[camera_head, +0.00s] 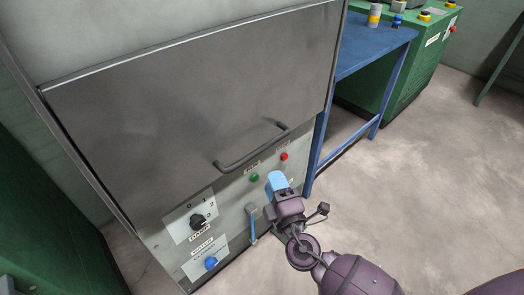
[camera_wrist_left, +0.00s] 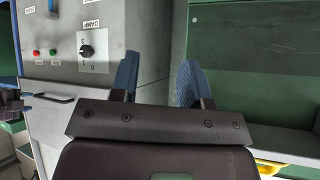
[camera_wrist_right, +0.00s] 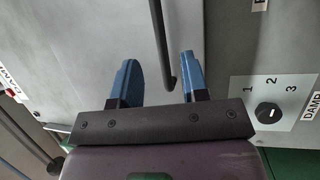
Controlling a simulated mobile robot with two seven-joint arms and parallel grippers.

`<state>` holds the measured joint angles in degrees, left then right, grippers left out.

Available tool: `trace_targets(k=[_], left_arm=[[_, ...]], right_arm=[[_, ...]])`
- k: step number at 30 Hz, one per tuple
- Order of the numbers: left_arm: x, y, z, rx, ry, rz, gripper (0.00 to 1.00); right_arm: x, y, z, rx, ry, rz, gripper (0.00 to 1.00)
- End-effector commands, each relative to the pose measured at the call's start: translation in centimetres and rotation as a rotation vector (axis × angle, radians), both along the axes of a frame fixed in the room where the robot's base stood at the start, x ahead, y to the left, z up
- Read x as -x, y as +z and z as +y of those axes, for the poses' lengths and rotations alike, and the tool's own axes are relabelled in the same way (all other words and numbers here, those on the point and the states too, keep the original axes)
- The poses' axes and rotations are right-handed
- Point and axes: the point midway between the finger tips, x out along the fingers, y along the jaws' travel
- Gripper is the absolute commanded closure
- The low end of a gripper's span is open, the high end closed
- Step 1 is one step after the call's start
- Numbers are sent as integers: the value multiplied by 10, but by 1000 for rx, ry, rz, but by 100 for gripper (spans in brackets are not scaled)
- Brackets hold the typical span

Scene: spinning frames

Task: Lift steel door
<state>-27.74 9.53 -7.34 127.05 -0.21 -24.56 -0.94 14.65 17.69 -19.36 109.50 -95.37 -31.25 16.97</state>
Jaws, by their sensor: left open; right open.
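The steel door (camera_head: 180,110) is a large grey panel on the front of a machine, with a dark bar handle (camera_head: 250,150) along its lower part. The door looks shut. My right gripper (camera_head: 268,198) is open just below and right of the handle in the head view. In the right wrist view the handle (camera_wrist_right: 161,45) runs between the lines of its two blue fingers (camera_wrist_right: 160,80); I cannot tell how deep it sits. My left gripper (camera_wrist_left: 161,78) is open and empty in its wrist view, apart from the door handle (camera_wrist_left: 50,97), which shows at left. The left gripper is outside the head view.
Below the door is a panel with a black knob (camera_head: 197,221), a blue knob (camera_head: 210,262), a green button (camera_head: 254,177), a red button (camera_head: 284,156) and a blue lever (camera_head: 252,225). A blue table (camera_head: 370,45) and green cabinet (camera_head: 415,65) stand right. The right floor is clear.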

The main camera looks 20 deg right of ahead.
Motion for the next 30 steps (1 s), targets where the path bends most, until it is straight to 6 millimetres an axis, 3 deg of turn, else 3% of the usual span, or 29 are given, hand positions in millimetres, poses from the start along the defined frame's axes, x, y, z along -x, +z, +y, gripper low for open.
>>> trace_targets(k=[18, 30], left_arm=[[1, 4, 2, 12, 15, 4, 57], [1, 4, 2, 13, 17, 4, 57]], right_arm=[[-88, 19, -5, -1, 0, -4, 59], [-104, 20, -6, -2, -2, -1, 59]])
